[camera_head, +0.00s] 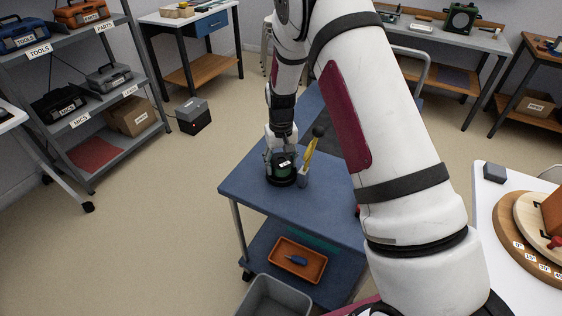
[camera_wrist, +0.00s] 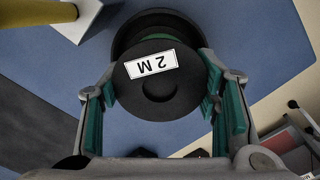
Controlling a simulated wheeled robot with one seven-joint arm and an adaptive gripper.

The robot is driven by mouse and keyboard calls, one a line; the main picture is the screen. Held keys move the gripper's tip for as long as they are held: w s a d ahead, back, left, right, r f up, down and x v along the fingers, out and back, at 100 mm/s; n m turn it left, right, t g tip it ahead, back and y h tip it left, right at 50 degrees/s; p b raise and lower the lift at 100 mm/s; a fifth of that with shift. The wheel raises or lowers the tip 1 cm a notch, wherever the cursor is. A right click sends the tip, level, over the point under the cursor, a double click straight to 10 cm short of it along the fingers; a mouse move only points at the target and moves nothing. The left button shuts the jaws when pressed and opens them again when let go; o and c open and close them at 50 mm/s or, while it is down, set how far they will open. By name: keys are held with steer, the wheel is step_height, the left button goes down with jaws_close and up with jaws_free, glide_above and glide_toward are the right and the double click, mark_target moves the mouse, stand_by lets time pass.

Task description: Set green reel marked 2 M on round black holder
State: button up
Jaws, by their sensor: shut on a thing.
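The green reel (camera_head: 284,165) has black end discs and a white 2 M label, which appears upside down in the wrist view (camera_wrist: 153,88). My gripper (camera_head: 281,155) has its fingers on both sides of the reel, as the wrist view also shows (camera_wrist: 160,92). The reel is upright over the blue cart. The round black holder (camera_head: 282,181) shows as a dark rim under it, and its edge also shows behind the reel in the wrist view (camera_wrist: 122,38). The reel hides most of the holder. I cannot tell whether the reel touches it.
A yellow-handled tool (camera_head: 309,147) stands in a pale block (camera_head: 303,177) close right of the reel. The blue cart top (camera_head: 240,187) is clear on the left. An orange tray (camera_head: 278,269) lies on the lower shelf. My arm hides the cart's right part.

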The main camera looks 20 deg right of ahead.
mark_target(281, 159)
steer(key=shift+f, duration=0.4)
steer(key=o, duration=1)
steer(key=shift+c, duration=0.2)
steer(key=shift+r, duration=0.1)
steer(key=shift+r+p, duration=1.55)
steer(key=shift+r, duration=3.9)
